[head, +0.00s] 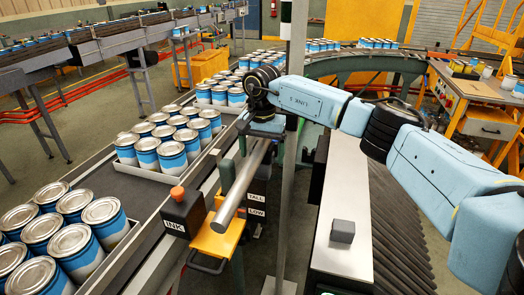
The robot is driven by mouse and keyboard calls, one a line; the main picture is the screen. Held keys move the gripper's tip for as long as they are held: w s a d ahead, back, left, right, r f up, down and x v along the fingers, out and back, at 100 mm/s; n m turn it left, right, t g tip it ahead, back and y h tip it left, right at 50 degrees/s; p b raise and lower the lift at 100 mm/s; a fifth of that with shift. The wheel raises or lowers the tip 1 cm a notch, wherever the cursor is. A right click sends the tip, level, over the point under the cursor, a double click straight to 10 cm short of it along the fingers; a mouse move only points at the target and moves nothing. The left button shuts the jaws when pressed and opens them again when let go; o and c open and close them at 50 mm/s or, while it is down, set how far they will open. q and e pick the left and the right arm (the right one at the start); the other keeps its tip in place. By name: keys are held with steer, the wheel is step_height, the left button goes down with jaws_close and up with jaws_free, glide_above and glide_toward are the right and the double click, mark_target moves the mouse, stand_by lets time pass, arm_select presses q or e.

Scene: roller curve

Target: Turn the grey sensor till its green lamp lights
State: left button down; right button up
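A grey rod-shaped cylinder (240,186) slants over a yellow bracket (217,240) beside the conveyor; it may be the grey sensor, but I cannot be sure. A small dark grey cube (342,231) lies on a pale metal plate. I see no lit green lamp on either. My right arm comes in from the right, and its gripper (258,138) points down at the upper end of the cylinder. Its fingers are small and partly hidden, so I cannot tell whether they touch or hold it. My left gripper is not in view.
Trays of blue-and-white cans (165,145) stand on the conveyor (100,180) at left. A dark INK box (183,214) with an orange cap sits beside the bracket. TALL and LOW labels (257,204) are just right of the cylinder.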

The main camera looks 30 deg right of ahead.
step_height(320, 180, up, 13)
steer(key=shift+r+b, duration=0.2)
steer(key=shift+b, duration=0.55)
